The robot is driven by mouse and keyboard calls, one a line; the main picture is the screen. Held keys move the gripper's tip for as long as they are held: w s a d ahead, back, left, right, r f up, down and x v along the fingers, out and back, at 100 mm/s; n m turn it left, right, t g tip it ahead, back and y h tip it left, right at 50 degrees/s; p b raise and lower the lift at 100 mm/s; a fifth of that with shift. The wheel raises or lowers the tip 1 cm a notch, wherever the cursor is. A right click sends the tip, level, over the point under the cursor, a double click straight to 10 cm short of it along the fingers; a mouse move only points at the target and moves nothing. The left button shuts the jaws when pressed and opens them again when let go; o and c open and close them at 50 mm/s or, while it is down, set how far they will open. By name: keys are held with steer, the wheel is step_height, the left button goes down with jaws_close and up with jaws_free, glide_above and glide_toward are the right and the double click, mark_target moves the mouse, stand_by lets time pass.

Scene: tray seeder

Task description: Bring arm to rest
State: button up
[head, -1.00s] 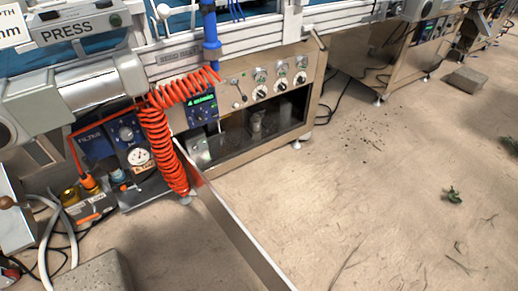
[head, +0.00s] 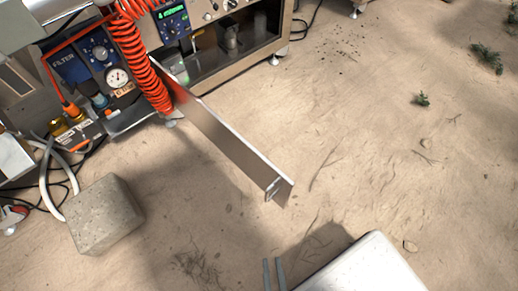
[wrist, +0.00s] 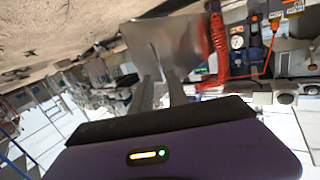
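My gripper (head: 273,264) shows at the bottom of the head view as two thin grey fingers with a gap between them. It is open and empty, low in the picture and apart from the machine. In the wrist view the two fingers of my gripper (wrist: 160,86) also stand apart, with nothing held between them. A long metal door panel (head: 228,141) with a small handle (head: 273,190) stands swung out from the machine, beyond my gripper. The panel also shows in the wrist view (wrist: 190,45), behind the fingertips.
The machine's filter unit (head: 75,65), red coiled hose (head: 138,60) and open cabinet (head: 235,50) are at the top left. A concrete block (head: 105,215) sits on the floor at left. The sandy floor at right is mostly clear, with small plants (head: 422,100).

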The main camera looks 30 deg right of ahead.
steer(key=d+r+n+y, duration=0.2)
steer(key=d+r, duration=0.4)
steer(key=r, duration=0.3)
steer(key=d+r+n+y, duration=0.1)
steer(key=d+r+y, duration=0.1)
steer(key=d+r, duration=0.55)
step_height(320, 180, up, 41)
steer(key=n+y+p, duration=0.3)
steer(key=p, duration=3)
steer(key=shift+a+f, duration=0.15)
steer(key=shift+f, duration=0.05)
steer(key=shift+f, duration=0.15)
